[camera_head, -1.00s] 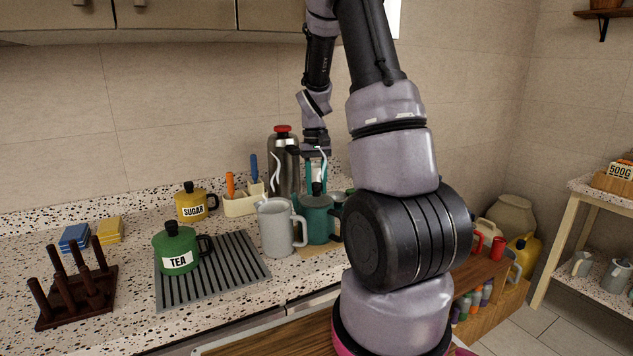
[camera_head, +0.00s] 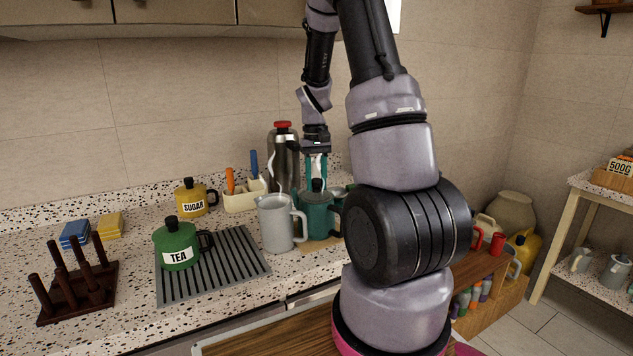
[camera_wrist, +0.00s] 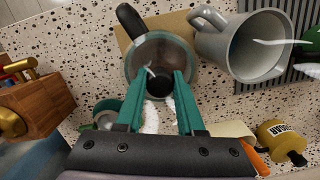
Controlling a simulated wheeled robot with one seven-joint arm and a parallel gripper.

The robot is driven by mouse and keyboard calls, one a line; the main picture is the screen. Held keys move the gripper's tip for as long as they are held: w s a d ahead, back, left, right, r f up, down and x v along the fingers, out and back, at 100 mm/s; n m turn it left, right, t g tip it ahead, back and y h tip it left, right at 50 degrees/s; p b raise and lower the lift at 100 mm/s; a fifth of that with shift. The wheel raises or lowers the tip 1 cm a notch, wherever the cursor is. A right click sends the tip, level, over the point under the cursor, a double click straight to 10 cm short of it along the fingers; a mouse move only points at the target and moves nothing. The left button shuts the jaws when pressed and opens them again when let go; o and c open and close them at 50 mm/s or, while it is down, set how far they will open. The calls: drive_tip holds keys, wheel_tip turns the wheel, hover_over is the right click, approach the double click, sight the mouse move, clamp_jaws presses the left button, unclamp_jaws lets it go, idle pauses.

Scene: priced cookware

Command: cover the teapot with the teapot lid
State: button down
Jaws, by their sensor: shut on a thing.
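The teal teapot (camera_head: 318,222), with a dark handle, stands on a light board on the counter. In the wrist view its round body (camera_wrist: 134,62) is below my fingers. The lid's black knob (camera_head: 317,185) shows at the top of the pot; it also shows in the wrist view (camera_wrist: 159,86). My gripper (camera_head: 316,178) is above the pot, pointing down, its teal fingers (camera_wrist: 166,82) shut on the knob. The lid is at the pot's mouth; I cannot tell if it is seated on the rim.
A grey pitcher (camera_head: 277,226) stands close to the left of the pot. A steel flask (camera_head: 283,150) with a red top is behind. A green TEA pot (camera_head: 177,243) stands on a striped mat (camera_head: 232,262). A yellow SUGAR pot (camera_head: 191,198) and utensil holder (camera_head: 240,202) are farther back.

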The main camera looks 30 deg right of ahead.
drive_tip(key=shift+f, duration=0.4)
idle(0.4)
drive_tip(key=shift+c, duration=2.2)
unclamp_jaws()
drive_tip(key=o, duration=0.4)
drive_tip(key=shift+o, duration=0.2)
drive_tip(key=r, duration=0.3)
drive_tip(key=w+r, duration=0.1)
drive_tip(key=r, duration=0.6)
drive_tip(key=shift+w+d+r, duration=0.15)
drive_tip(key=shift+r, duration=0.25)
